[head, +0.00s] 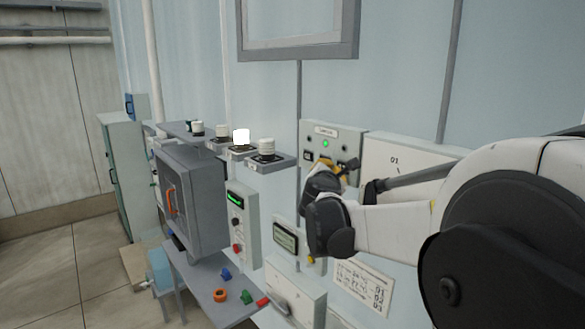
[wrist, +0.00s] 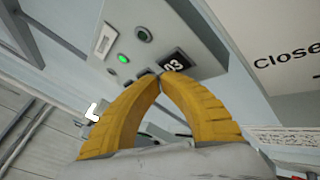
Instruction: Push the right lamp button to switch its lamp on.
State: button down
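The grey control box (head: 312,133) is on the wall, with a lit green lamp (head: 325,143) near its middle; the lamp also shows lit in the wrist view (wrist: 123,59). A dark, unlit round fitting (wrist: 143,34) sits beside it. A black plate marked 03 (wrist: 175,56) is just beyond my fingertips. My gripper (wrist: 163,76) has its yellow fingers together at the tips, with nothing visible between them. It is in front of the box's lower part. The fingers hide part of the lower row, so I cannot tell which button they face or whether they touch it.
Small shelves (head: 278,164) with white-capped items stand to the left. A grey cabinet (head: 205,190) and a bench (head: 205,288) with coloured parts are farther left. A display box (head: 286,238) hangs below.

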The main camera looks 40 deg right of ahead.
jog(key=shift+d, duration=0.15)
dwell(0.4)
jog(key=shift+d, duration=0.35)
dwell(0.3)
jog(key=shift+a, duration=0.55)
jog(key=a, duration=0.6)
jog(key=shift+s, duration=0.25)
dwell(0.4)
